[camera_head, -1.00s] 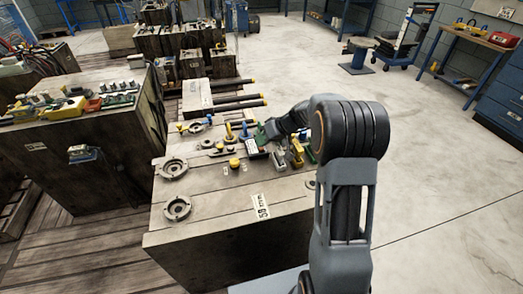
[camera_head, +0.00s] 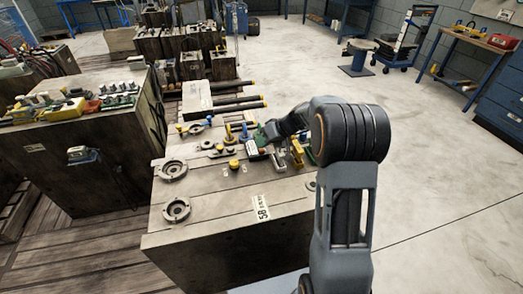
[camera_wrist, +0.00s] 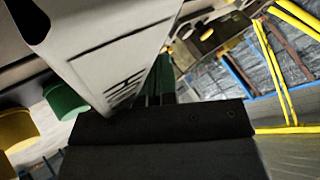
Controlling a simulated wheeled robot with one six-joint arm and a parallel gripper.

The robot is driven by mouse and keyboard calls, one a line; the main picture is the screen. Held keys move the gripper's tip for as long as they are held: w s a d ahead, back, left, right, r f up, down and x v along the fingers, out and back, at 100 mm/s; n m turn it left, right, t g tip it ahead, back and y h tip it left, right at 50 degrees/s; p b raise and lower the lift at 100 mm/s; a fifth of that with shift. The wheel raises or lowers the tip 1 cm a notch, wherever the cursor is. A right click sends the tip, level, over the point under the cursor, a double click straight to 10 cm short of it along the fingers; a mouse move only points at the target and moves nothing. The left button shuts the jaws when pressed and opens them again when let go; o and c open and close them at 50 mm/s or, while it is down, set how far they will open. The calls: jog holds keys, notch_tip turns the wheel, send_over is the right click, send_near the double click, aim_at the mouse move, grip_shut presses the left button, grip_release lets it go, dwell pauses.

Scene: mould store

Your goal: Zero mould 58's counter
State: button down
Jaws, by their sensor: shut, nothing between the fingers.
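Mould 58 (camera_head: 225,222) is the large worn metal block in the middle of the head view, with a white "58" label (camera_head: 262,208) on its top near the front edge. My gripper (camera_head: 266,139) reaches over its top, among small fittings. It is shut and empty. A small pale box (camera_head: 251,147) with dark marks sits at its tip; it looks like the counter, but I cannot read its face or make out a reset part. In the wrist view a grey-white box with dark slots (camera_wrist: 118,62) fills the upper middle, close beyond my gripper (camera_wrist: 155,100). Contact cannot be told.
Yellow, blue and green fittings (camera_head: 296,152) crowd the mould's top beside my gripper. Two round rings (camera_head: 176,209) lie on its left side. Another mould (camera_head: 75,160) with fittings stands at left. Dark rods (camera_head: 235,105) lie behind. The floor at right (camera_head: 440,170) is clear.

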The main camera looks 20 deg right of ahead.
jog(key=shift+s+f+b, duration=0.15)
jog(key=shift+f+b, duration=0.45)
jog(key=shift+f, duration=0.25)
dwell(0.3)
jog(key=shift+r, duration=0.15)
jog(key=shift+r+p, duration=0.35)
jog(key=shift+r, duration=0.6)
jog(key=shift+r, duration=0.15)
jog(key=shift+r+p, duration=1.25)
jog(key=shift+r, duration=1.25)
